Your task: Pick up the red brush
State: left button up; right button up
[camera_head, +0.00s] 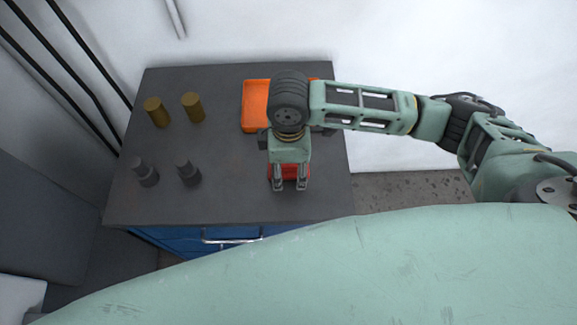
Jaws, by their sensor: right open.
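The red brush (289,172) lies on the dark cabinet top, right of its middle, and mostly hides under my right gripper. Only a red part shows between and around the fingers. My right gripper (290,187) points down over it, with its two fingers apart, one on each side of the red part. I cannot tell whether the fingers touch it. My left gripper is not in view.
An orange tray (256,105) lies behind my right gripper, partly hidden by the arm. Two brass cylinders (193,107) and two dark grey stepped pieces (188,173) stand on the left of the cabinet top (225,205). A metal handle (231,240) sticks out in front.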

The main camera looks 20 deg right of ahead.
jog(key=shift+c, duration=0.4)
jog(key=c, duration=1.2)
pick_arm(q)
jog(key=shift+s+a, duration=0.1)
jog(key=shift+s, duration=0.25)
pick_arm(e)
jog(key=shift+c, duration=0.2)
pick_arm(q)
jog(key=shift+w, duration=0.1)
pick_arm(e)
jog(key=shift+r, duration=0.15)
jog(key=shift+r, duration=0.55)
notch_tip(320, 180, up, 3)
jog(key=shift+f+b, duration=0.15)
jog(key=shift+b, duration=0.45)
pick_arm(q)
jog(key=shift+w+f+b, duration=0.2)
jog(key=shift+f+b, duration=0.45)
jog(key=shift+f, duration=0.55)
pick_arm(e)
jog(key=s+d+r, duration=0.7)
jog(key=s+d, duration=0.1)
jog(key=shift+s, duration=0.3)
